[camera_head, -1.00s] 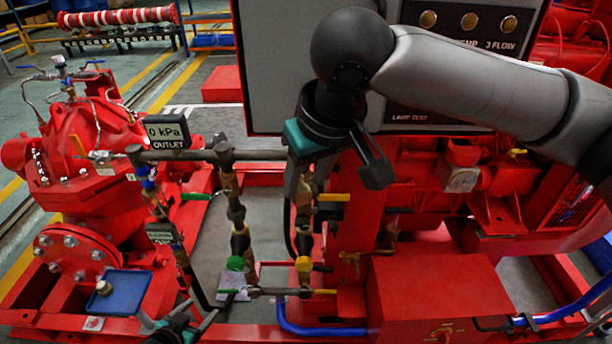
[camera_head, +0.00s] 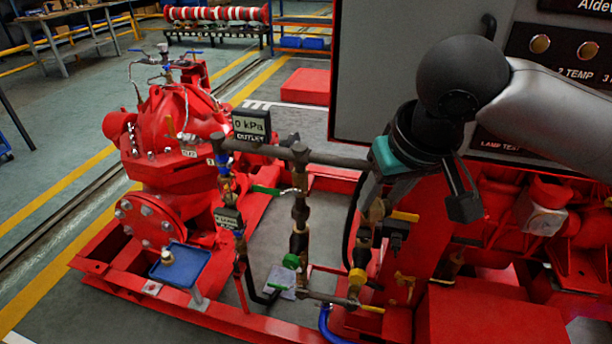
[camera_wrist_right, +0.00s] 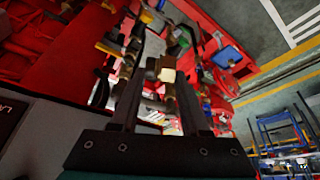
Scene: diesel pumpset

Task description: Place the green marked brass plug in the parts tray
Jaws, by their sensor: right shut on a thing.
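My right gripper (camera_head: 372,208) points down among the pipework, beside a yellow valve handle (camera_head: 404,215). In the right wrist view its fingers close around a small brass piece (camera_wrist_right: 167,75). No green mark is visible on it, so I cannot tell whether it is the marked plug. A green round fitting (camera_head: 291,261) sits low on the middle pipe, apart from the gripper. The blue parts tray (camera_head: 196,262) stands at lower left, with a small brass-and-white piece (camera_head: 167,257) in it. My left gripper is not in view.
A horizontal pipe (camera_head: 330,159) and upright pipes stand between the gripper and the tray. Gauge displays (camera_head: 251,126) rise behind the tray. A grey control panel (camera_head: 400,60) is behind my right arm. Open floor (camera_head: 60,130) lies at left.

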